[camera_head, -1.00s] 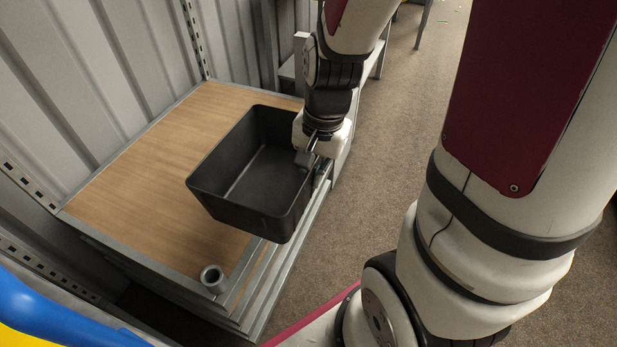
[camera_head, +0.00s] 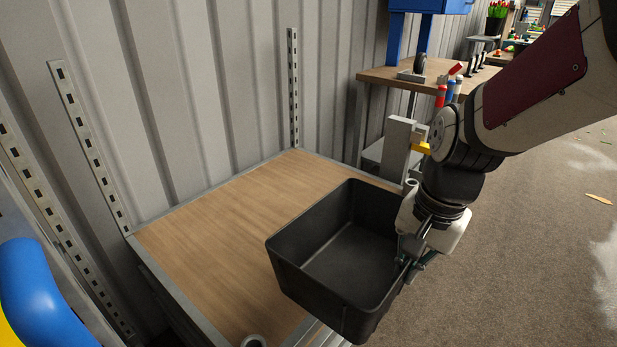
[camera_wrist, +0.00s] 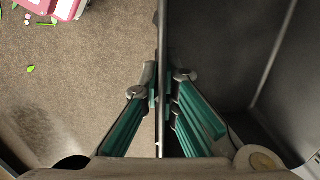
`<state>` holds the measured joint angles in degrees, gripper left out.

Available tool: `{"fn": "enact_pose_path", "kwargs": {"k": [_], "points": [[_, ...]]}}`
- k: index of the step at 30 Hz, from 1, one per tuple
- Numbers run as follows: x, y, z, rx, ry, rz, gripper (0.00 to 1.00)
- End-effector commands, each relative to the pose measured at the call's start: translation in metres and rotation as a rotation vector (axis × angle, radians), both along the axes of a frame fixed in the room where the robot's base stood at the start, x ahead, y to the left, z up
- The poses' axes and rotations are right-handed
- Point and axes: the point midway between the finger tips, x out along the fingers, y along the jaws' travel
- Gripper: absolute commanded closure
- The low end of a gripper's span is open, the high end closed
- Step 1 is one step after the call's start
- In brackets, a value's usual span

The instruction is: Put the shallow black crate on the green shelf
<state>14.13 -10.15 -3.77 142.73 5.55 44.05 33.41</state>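The black crate (camera_head: 312,292) is an open, empty box with slightly sloping walls. It is held over the front right part of a wood-topped surface and sticks out past the right edge. My gripper (camera_head: 412,258) grips its right wall from the side. In the wrist view, the teal finger pads of my gripper (camera_wrist: 160,100) lie on both sides of the thin crate wall (camera_wrist: 163,60), with the crate's inside (camera_wrist: 215,60) to the right. Whether the crate's underside touches the surface is hard to tell. I see no green shelf in these views.
The wood top (camera_head: 215,230) is bare left of the crate, with a corrugated wall (camera_head: 210,80) behind it. A workbench (camera_head: 372,75) with bottles and a blue stand (camera_head: 425,30) is farther back. Open floor (camera_head: 540,210) lies right. A blue rounded object (camera_head: 28,290) is at lower left.

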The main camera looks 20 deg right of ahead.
Motion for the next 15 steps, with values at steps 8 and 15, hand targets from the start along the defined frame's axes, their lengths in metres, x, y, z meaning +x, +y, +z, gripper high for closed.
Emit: {"fn": "enact_pose_path", "kwargs": {"k": [8,15], "points": [[0.000,0.000,0.001,0.000,-0.001,-0.001,1.00],[-0.011,-0.009,0.001,0.000,-0.001,-0.004,1.00]]}}
